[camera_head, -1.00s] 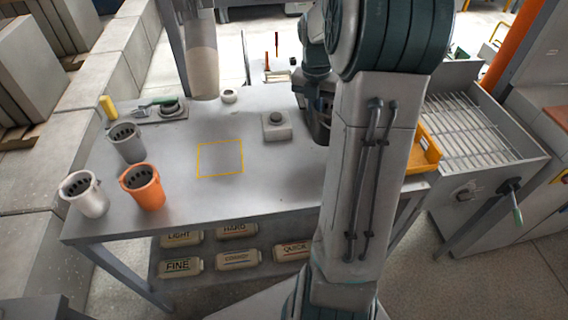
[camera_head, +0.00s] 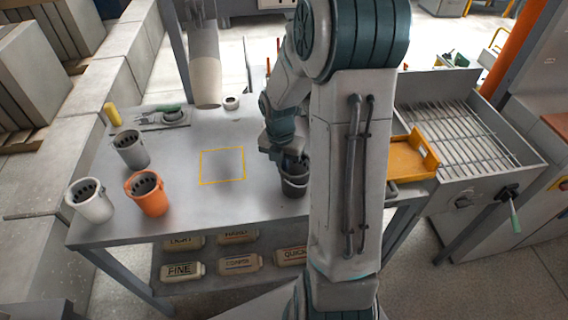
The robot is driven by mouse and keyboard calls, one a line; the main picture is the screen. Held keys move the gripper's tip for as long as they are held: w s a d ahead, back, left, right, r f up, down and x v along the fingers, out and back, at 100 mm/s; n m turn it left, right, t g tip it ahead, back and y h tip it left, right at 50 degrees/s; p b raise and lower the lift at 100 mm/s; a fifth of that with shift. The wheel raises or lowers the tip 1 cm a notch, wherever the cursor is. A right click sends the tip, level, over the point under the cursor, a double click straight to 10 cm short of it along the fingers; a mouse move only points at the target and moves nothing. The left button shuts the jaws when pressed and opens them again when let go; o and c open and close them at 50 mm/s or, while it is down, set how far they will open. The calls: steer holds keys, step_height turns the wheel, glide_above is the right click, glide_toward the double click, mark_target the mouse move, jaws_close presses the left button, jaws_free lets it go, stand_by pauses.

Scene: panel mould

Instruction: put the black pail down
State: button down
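The black pail (camera_head: 294,183) shows just left of my upright arm link, over the right part of the grey table (camera_head: 180,215). It looks upright, and its right side is partly hidden by the arm. My gripper (camera_head: 290,160) is at the pail's rim and appears shut on it, though the fingertips are hard to make out. I cannot tell whether the pail's base touches the table. A yellow outlined square (camera_head: 222,166) on the table, left of the pail, is empty.
A grey pail (camera_head: 131,153), a white pail (camera_head: 92,205) and an orange pail (camera_head: 150,197) stand at the table's left. A grey spout (camera_head: 206,80) hangs over the back. An orange tray (camera_head: 412,158) lies right of my arm. Labelled bags (camera_head: 238,264) fill the shelf below.

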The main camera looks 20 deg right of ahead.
steer(key=shift+f, duration=0.15)
steer(key=c, duration=1.7)
jaws_free()
step_height(320, 180, up, 12)
steer(key=shift+s+a+r+m+t, duration=0.8)
steer(key=shift+s+a+m, duration=1.3)
steer(key=shift+m, duration=2.3)
steer(key=shift+s+a+r+m+t, duration=0.55)
steer(key=shift+s+a+r+m, duration=0.55)
steer(key=shift+s+m, duration=2.65)
steer(key=shift+s+a+r+m+t, duration=0.8)
steer(key=shift+s+a+m, duration=0.95)
steer(key=shift+m, duration=3.3)
